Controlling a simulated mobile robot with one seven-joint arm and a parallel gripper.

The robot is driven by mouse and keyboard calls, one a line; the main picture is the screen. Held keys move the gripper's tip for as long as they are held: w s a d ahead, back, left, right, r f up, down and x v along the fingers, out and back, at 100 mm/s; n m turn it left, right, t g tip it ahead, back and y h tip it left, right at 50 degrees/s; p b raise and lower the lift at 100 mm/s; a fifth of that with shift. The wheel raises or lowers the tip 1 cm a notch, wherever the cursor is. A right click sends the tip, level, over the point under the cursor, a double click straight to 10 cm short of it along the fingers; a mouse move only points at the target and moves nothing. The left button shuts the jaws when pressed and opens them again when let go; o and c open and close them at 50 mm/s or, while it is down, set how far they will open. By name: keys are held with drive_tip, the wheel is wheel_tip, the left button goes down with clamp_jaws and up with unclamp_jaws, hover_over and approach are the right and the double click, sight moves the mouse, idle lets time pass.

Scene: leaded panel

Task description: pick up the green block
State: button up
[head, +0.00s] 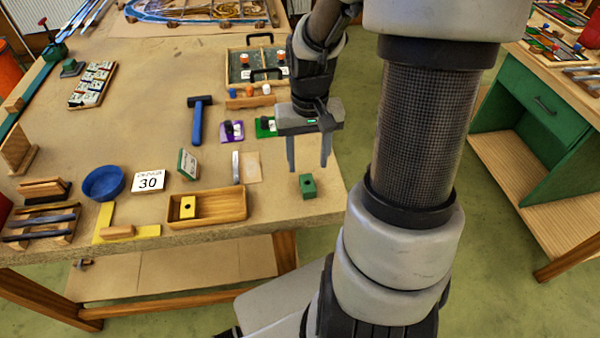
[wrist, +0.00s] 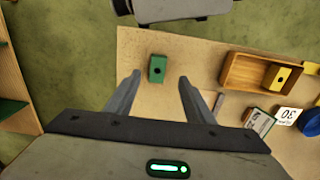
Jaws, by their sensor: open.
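The green block (head: 307,186) stands near the right front corner of the table, with a dark round hole in its face. In the wrist view the green block (wrist: 157,68) lies ahead of the fingertips, between their lines and nearer the left finger. My gripper (head: 308,168) is open and empty, with its fingers pointing down. In the head view its fingertips show just behind and above the block, apart from it. The wrist view also shows my gripper (wrist: 160,78) with both fingers spread.
A wooden tray (head: 232,217) with a yellow block (head: 187,207) stands left of the green block. A small metal bar (head: 236,167) and a beige sheet (head: 251,167) lie behind. The table's right edge is close to the block. The table around the block is clear.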

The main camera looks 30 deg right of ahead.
sight(308, 186)
drive_tip(key=f, duration=0.8)
drive_tip(key=shift+d+f+b, duration=0.2)
drive_tip(key=shift+f+b, duration=0.2)
drive_tip(key=shift+c, duration=0.3)
drive_tip(key=c, duration=1.1)
